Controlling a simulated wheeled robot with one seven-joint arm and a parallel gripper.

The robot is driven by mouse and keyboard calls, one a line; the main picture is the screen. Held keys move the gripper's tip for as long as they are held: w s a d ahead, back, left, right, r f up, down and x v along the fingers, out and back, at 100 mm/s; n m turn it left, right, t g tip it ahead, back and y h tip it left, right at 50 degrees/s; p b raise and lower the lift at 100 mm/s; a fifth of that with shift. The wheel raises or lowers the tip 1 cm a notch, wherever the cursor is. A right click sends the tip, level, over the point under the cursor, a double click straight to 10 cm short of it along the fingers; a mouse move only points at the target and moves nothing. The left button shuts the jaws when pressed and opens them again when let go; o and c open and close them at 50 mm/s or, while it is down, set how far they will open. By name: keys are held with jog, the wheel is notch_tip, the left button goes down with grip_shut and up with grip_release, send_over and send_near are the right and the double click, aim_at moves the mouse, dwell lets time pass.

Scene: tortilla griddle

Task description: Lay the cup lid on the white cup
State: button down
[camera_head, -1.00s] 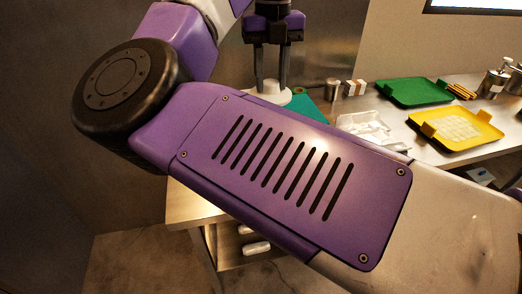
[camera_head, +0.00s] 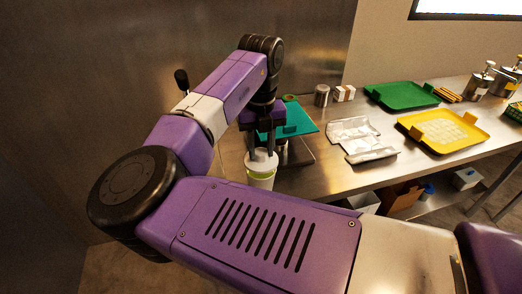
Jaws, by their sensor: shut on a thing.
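The white cup (camera_head: 261,174), with a green band, shows upright just above my purple forearm, which hides what is under it. My gripper (camera_head: 262,152) points down at the top of the cup, its dark fingers shut on the cup lid (camera_head: 263,159). The lid is white and round and lies over the cup's mouth in this view. It is too small to tell whether it touches the rim all round.
A teal board (camera_head: 300,119) lies behind the gripper on the metal table (camera_head: 375,178). A tin (camera_head: 321,95), a small box (camera_head: 344,93), foil packs (camera_head: 353,130), a green tray (camera_head: 402,95) and a yellow tray (camera_head: 444,130) stand to the right.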

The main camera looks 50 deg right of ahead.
aim_at(261, 151)
jog(key=shift+f, duration=0.65)
jog(key=shift+f, duration=0.1)
jog(key=shift+f, duration=0.35)
jog(key=shift+f, duration=0.2)
jog(key=c, duration=1)
grip_release()
jog(key=shift+r, duration=0.1)
notch_tip(261, 151, up, 13)
jog(key=b, duration=0.2)
